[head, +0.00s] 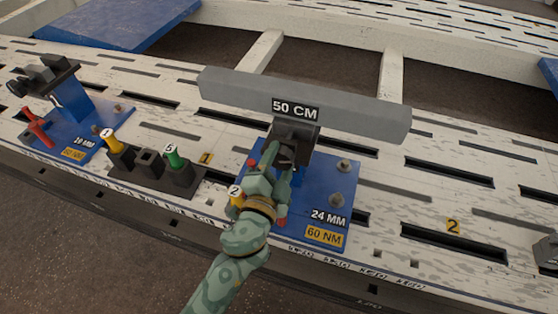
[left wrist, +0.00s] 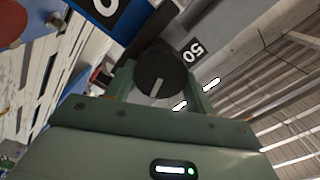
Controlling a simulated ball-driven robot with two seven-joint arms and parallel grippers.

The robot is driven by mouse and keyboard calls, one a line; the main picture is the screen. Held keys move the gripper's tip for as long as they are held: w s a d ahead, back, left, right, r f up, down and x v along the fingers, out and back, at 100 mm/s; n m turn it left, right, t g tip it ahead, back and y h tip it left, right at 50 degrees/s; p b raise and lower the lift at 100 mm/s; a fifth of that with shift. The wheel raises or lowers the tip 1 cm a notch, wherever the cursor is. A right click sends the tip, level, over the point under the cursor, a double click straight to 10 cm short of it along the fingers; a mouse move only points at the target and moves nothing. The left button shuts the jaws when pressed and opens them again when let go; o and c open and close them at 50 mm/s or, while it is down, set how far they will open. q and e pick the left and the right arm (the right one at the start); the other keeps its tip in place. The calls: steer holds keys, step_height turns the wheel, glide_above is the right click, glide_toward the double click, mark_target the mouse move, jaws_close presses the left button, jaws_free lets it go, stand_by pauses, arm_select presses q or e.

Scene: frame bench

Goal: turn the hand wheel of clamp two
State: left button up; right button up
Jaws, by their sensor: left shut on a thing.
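A clamp with a blue base plate (head: 312,208), marked "24 MM" and "60 NM", stands on the slotted white bench. A long grey bar marked "50 CM" (head: 350,103) lies across the top of its dark head. My left gripper (head: 284,158) is at the front of this head. In the left wrist view a round black hand wheel with a pale line on its face (left wrist: 160,78) sits between the two fingers, and the gripper is shut on it. In the head view the gripper mostly hides the wheel. My right gripper is in neither view.
A second blue clamp (head: 72,130) stands at the left with a red handle beside it. A dark holder (head: 150,172) with yellow and green handles stands between the clamps. Another handle tagged "2" (head: 235,194) is close beside my left gripper. Bench right of the clamp is mostly clear.

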arm_select(q)
steer(key=m, duration=0.6)
steer(key=shift+d+f+p, duration=0.1)
steer(key=shift+p, duration=0.2)
steer(key=m, duration=0.4)
steer(key=shift+f, duration=0.1)
steer(key=shift+m+p, duration=0.3)
steer(key=shift+m, duration=0.6)
steer(key=m+p, duration=0.1)
steer(key=m, duration=0.3)
steer(key=shift+f, duration=0.1)
steer(key=shift+f+m+p, duration=0.15)
steer(key=shift+m+p, duration=0.4)
steer(key=shift+m, duration=1.15)
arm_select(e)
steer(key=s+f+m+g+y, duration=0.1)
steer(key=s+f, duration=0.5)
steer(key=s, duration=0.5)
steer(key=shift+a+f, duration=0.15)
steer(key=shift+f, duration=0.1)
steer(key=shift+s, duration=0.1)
arm_select(q)
steer(key=o, duration=1)
